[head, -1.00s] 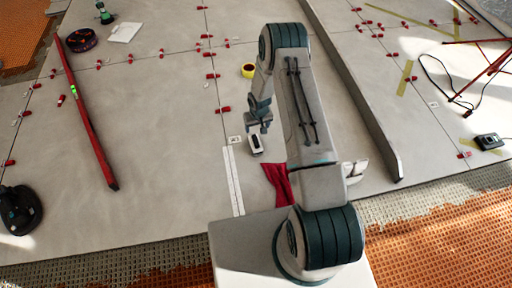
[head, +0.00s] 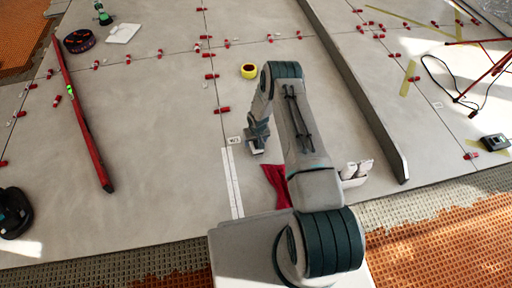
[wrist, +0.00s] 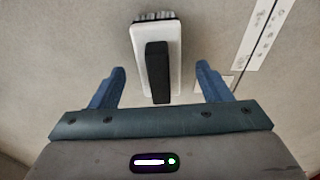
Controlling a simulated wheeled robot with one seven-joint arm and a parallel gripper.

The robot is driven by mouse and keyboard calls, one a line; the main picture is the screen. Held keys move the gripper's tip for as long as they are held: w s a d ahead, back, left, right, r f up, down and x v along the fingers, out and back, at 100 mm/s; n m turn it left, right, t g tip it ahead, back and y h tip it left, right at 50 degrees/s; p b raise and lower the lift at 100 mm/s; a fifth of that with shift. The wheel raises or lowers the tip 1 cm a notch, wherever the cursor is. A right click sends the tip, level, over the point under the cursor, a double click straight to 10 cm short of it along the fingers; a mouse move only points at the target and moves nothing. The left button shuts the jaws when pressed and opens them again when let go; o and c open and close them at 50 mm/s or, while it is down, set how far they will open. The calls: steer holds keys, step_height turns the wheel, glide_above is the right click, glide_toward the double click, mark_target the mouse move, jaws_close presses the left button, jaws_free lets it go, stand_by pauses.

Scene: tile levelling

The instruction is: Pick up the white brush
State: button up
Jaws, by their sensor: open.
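The white brush (wrist: 173,50) lies on the grey tiles in the wrist view, with a black handle strip along its top and dark bristles at its far end. My gripper (wrist: 160,82) is open, with its two blue fingers to either side of the near end of the brush and nothing between them held. In the head view my gripper (head: 257,146) is low over the floor, and the brush (head: 256,152) shows only as a small white edge below it, mostly hidden.
A white marked strip (head: 232,182) lies left of the gripper, and a red cloth (head: 276,184) lies to the lower right. A long grey bar (head: 350,85) lies to the right. Red clips dot the tile joints.

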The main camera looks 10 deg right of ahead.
mark_target(255, 143)
steer(key=f, duration=0.1)
steer(key=w+f+b, duration=0.1)
steer(key=f, duration=0.1)
steer(key=shift+f, duration=0.25)
steer(key=shift+r, duration=0.1)
steer(key=c, duration=1.2)
